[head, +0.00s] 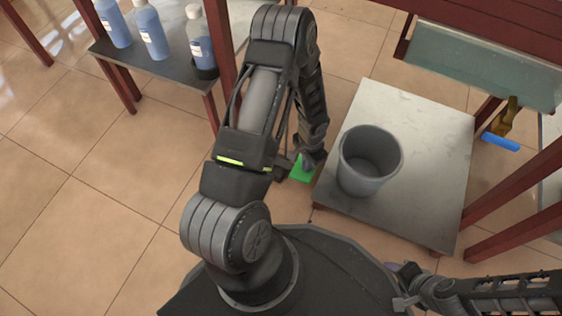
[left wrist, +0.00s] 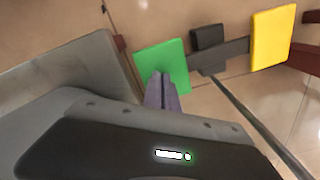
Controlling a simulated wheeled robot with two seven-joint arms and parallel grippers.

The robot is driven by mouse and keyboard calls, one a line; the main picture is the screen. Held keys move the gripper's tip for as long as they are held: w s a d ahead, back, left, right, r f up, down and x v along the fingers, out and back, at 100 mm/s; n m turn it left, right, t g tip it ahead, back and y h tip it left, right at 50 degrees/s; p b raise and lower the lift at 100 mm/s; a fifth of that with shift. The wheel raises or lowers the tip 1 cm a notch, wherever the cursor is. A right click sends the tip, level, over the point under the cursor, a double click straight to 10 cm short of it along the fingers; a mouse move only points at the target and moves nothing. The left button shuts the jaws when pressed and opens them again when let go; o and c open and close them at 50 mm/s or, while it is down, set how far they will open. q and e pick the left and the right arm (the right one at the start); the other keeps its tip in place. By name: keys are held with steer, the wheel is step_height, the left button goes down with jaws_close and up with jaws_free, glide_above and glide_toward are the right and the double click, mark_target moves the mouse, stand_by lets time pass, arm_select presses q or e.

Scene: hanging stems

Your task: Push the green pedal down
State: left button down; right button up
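The green pedal (head: 301,171) is low near the floor, left of a low grey-topped table, partly hidden by my left arm in the head view. In the left wrist view the green pedal (left wrist: 170,62) is a flat plate, with the fingertips of my left gripper (left wrist: 162,80) in front of its lower part. The fingers lie together with nothing between them. I cannot tell whether they touch the pedal. My left gripper (head: 309,160) is just above the pedal in the head view. My right gripper (head: 407,290) is at the lower right, its finger opening unclear.
A yellow pedal (left wrist: 272,38) and a dark block (left wrist: 208,46) sit along the same bar as the green pedal. A grey bin (head: 368,178) stands on the low table (head: 425,130). Several blue bottles (head: 152,32) stand on a dark shelf (head: 165,72). The tiled floor at left is clear.

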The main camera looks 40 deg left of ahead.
arm_select(q)
steer(key=shift+f+b, duration=0.6)
steer(key=shift+f, duration=0.8)
steer(key=shift+r, duration=0.1)
step_height(320, 180, up, 10)
steer(key=p, duration=0.8)
steer(key=shift+s, duration=0.15)
